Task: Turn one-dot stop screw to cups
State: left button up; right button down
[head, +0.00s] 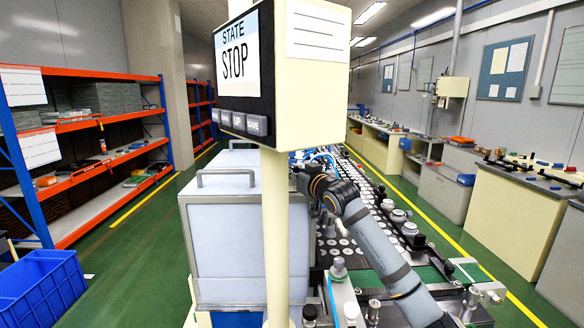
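A long black bed (349,256) carries rows of pale round pieces that look like cups. Small metal knobs stand near its close end, one silver (338,267) and one pale (351,312). I cannot make out dots on any of them, so I cannot tell which is the one-dot stop screw. My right arm reaches in from the lower right over the bed, with its dark wrist beside the cream post. My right gripper (327,224) is small and dark below the wrist, and its fingers are not clear. My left gripper is not in view.
A cream post (277,230) with a sign panel reading STATE STOP (236,55) blocks the middle. A pale cabinet (222,245) stands left of the bed. A blue crate (42,292) is at lower left. Orange shelves (115,122) and right-hand benches (520,200) flank green floor.

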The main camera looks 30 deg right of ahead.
aim_at(292, 167)
jog(key=shift+f+m+h, duration=0.15)
jog(key=shift+m+h, duration=0.25)
jog(key=shift+h, duration=0.2)
jog(key=c, duration=1.1)
grip_release()
jog(key=shift+c, duration=0.2)
notch_tip(292, 167, up, 10)
jog(key=shift+r, duration=0.1)
